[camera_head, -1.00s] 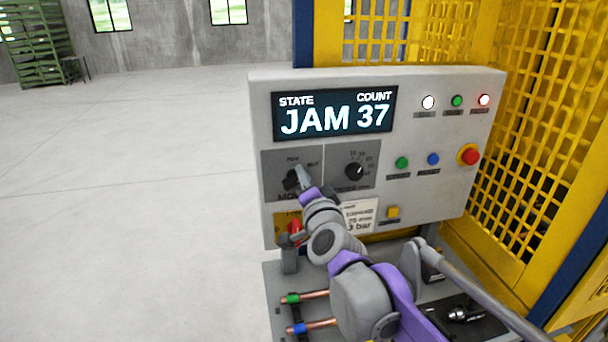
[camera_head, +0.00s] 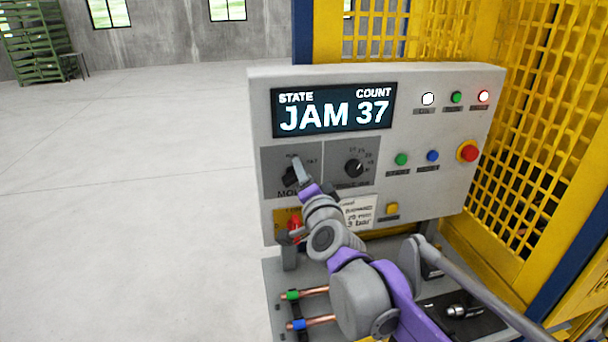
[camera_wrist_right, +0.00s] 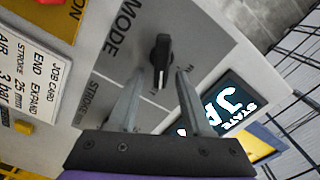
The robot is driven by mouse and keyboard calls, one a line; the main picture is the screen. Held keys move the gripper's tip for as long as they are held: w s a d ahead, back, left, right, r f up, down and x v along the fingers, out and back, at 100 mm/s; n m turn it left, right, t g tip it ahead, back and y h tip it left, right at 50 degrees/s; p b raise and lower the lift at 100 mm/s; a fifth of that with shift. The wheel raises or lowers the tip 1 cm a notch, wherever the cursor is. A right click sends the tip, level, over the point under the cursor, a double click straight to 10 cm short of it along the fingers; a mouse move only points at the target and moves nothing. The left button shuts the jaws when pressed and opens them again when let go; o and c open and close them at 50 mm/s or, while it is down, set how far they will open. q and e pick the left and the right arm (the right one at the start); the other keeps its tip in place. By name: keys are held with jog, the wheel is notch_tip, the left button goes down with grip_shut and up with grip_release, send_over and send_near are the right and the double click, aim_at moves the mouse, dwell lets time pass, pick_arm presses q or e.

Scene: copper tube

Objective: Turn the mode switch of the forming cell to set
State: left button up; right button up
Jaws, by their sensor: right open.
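The mode switch (camera_head: 289,177) is a black knob on a dark grey plate marked MODE, at the left of the forming cell's control panel (camera_head: 430,140). My right gripper (camera_head: 300,168) is right in front of it and partly hides it and its labels. In the right wrist view the black knob (camera_wrist_right: 161,60) shows with a pale pointer line on it. The two fingers of my right gripper (camera_wrist_right: 160,74) are apart, one on each side of the knob's near end, with gaps visible. Whether either finger touches it I cannot tell. My left gripper is out of view.
The display (camera_head: 333,109) reads JAM, count 37. A second knob (camera_head: 354,168) sits just right of the mode switch. A red emergency button (camera_head: 468,151) is at the panel's right. A red-topped lever (camera_head: 294,228) and copper tubes (camera_head: 312,293) are below. Yellow mesh guarding (camera_head: 520,130) stands right.

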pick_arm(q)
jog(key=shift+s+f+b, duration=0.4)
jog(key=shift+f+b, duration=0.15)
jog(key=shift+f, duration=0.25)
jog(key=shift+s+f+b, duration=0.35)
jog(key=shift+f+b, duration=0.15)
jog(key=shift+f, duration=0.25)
pick_arm(e)
jog(key=s+d, duration=0.2)
jog(key=s, duration=0.8)
jog(key=shift+s, duration=0.35)
